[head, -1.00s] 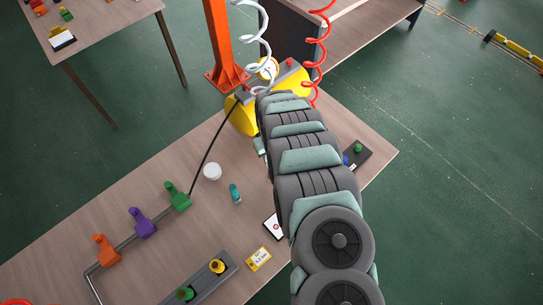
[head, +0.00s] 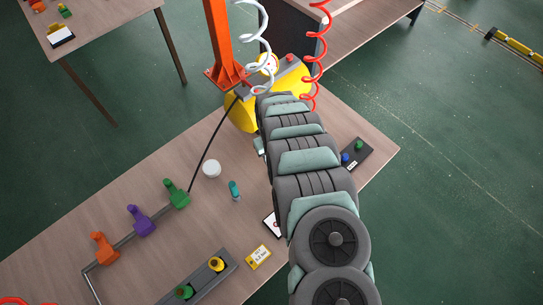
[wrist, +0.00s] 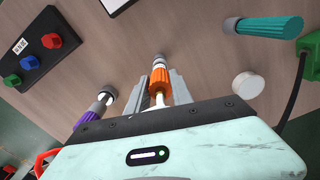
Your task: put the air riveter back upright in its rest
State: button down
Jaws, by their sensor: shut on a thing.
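My gripper (wrist: 160,92) is in the wrist view, its two grey fingers closed on either side of an orange-sleeved tool (wrist: 159,80) with a pale collar and grey tip. The tip points away from my wrist, above or against the wooden table; I cannot tell if it touches. Nothing marks this tool clearly as the air riveter, and its rest is not clearly identifiable. In the head view my arm covers the gripper and the held tool.
A purple-and-grey tool (wrist: 90,116) is close left of my gripper. Green (head: 177,194), purple (head: 141,221) and orange (head: 103,248) tools line a rail. A black hose (head: 208,150) runs nearby.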

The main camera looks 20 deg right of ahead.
jog(key=c, duration=1.1)
grip_release()
jog(key=shift+o, duration=0.2)
jog(key=shift+r+b, duration=0.75)
jog(key=shift+r, duration=4.65)
